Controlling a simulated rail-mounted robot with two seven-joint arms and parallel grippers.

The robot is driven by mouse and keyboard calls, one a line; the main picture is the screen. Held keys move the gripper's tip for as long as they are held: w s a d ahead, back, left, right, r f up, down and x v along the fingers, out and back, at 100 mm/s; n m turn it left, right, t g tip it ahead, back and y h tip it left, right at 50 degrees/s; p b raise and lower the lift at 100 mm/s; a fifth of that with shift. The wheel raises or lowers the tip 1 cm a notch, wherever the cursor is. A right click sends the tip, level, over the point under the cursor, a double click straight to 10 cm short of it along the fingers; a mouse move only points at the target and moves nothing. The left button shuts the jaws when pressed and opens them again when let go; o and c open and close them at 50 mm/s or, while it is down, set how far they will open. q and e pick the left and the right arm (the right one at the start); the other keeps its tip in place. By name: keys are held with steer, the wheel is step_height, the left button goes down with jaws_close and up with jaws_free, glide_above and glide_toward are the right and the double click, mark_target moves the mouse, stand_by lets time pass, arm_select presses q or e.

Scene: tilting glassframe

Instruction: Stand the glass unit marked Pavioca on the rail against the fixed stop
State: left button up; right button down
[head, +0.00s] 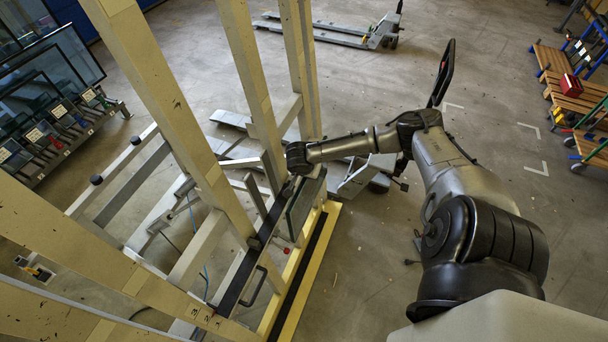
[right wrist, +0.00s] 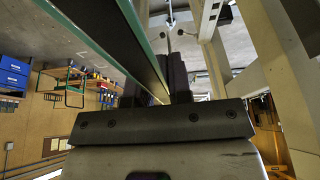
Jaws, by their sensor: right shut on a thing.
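A glass unit (head: 305,207), a dark pane with a pale green edge, stands steeply at the frame's rail. Any Pavioca marking is not readable. My right gripper (head: 292,184) is at its upper end, shut on the pane's edge. In the right wrist view, the glass unit (right wrist: 122,40) runs from upper left into the dark fingers of my right gripper (right wrist: 165,88). The black-topped rail (head: 238,283) runs along the foot of the beige frame. I cannot tell whether the pane's lower edge touches it. I cannot make out the fixed stop clearly. My left gripper is out of view.
Beige frame posts (head: 250,85) stand close left of the gripper. A yellow-edged ledge (head: 322,246) lies beside the rail. A rack (head: 75,130) of tagged glass units stands far left. A pallet truck (head: 345,33) is at the back. The floor right of the ledge is mostly open.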

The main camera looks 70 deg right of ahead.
steer(key=shift+w+d+r, duration=0.1)
steer(key=shift+w+r, duration=0.1)
stand_by(0.4)
